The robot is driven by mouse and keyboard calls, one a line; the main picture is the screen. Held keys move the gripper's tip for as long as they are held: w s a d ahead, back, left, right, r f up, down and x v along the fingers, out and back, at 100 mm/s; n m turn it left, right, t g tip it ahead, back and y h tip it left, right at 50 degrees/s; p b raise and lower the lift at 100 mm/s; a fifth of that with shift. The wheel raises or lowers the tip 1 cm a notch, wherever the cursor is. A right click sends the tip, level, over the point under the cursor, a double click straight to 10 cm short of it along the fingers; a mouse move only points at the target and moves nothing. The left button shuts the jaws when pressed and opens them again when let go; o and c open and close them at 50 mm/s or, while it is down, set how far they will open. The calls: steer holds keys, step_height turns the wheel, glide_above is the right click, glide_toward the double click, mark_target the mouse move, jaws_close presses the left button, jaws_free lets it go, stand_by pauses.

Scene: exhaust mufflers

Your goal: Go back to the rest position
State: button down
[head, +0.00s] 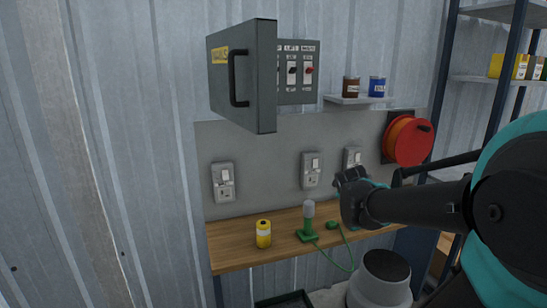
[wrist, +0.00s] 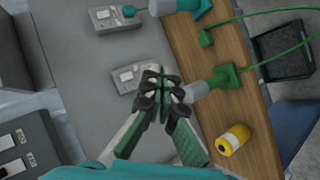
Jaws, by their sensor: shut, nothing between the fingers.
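My gripper (head: 348,178) is in the head view, at the end of my arm, in front of the back panel and above the wooden bench. In the wrist view my gripper (wrist: 163,78) has its fingers together with nothing between them. It looks down past the wall sockets (wrist: 135,76) toward the bench. No object is held. A green-based device with a pale top (head: 307,222) stands on the bench, left of and below my gripper. It also shows in the wrist view (wrist: 222,78), just beyond the fingers. Whether the fingers touch anything behind them cannot be told.
A grey switch box (head: 297,82) has its handled door (head: 262,75) swung outward. A small shelf (head: 358,99) holds two cans. A red reel (head: 408,140) and a shelf rack (head: 490,78) are at right. A grey bin (head: 382,280) stands below.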

steer(key=s+a+f+m+g+y, duration=0.1)
steer(key=s+f+m, duration=0.4)
steer(key=s+f, duration=0.5)
steer(key=s+a+f+m+g+y, duration=0.1)
steer(key=s+a+f+m+g, duration=0.3)
steer(key=s+f, duration=0.6)
steer(key=s+m+g, duration=0.2)
steer(key=shift+s+a+f+m+y, duration=0.2)
steer(key=shift+s+f+m+y, duration=0.1)
steer(key=shift+s+f+y, duration=0.1)
steer(key=shift+r, duration=0.1)
